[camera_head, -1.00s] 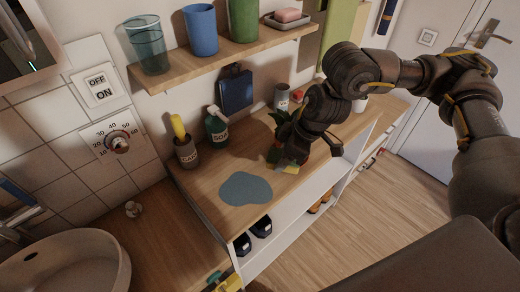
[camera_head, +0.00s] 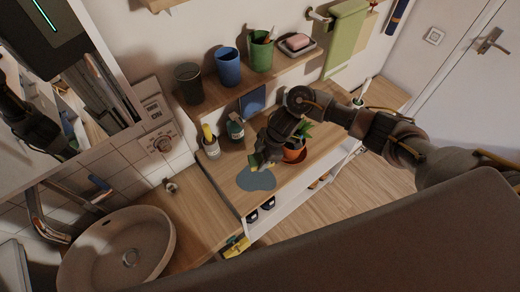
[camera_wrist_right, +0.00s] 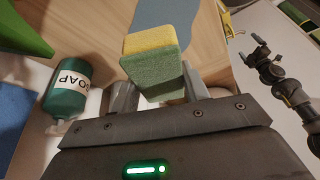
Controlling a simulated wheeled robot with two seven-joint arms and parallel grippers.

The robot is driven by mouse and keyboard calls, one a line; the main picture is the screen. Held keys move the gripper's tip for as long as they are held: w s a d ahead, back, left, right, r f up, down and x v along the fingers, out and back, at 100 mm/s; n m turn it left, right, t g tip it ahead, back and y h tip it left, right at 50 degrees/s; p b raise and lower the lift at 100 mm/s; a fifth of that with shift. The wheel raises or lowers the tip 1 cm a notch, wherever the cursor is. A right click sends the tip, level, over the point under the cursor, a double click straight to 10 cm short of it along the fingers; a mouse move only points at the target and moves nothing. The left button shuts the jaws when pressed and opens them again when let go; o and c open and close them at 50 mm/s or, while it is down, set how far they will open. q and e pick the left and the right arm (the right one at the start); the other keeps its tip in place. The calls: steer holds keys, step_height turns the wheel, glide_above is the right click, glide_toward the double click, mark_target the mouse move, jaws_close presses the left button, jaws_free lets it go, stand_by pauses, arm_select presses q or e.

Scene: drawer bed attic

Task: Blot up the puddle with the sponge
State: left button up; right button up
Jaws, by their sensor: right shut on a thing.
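The blue-grey puddle (camera_head: 256,181) lies flat on the wooden counter, and part of it shows at the top of the right wrist view (camera_wrist_right: 163,14). My right gripper (camera_head: 260,163) is shut on the sponge (camera_wrist_right: 152,70), yellow on one side and green on the other. The sponge is at the puddle's far edge in the head view; whether it touches the counter is unclear. My left gripper (camera_wrist_right: 253,50) appears small at the right of the right wrist view, fingers apart and empty, away from the counter top.
A green soap bottle (camera_head: 235,129) and a cup with a yellow brush (camera_head: 210,143) stand behind the puddle. A potted plant (camera_head: 296,150) is close beside the right gripper. A shelf with cups (camera_head: 228,88) overhangs the back. The sink (camera_head: 118,250) is at left.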

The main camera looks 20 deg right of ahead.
steer(key=shift+s+f, duration=0.15)
steer(key=shift+s, duration=0.05)
arm_select(q)
steer(key=shift+d+r, duration=0.2)
steer(key=shift+d, duration=0.1)
steer(key=shift+s+a+f, duration=0.1)
steer(key=shift+a, duration=0.05)
arm_select(e)
steer(key=shift+f, duration=0.25)
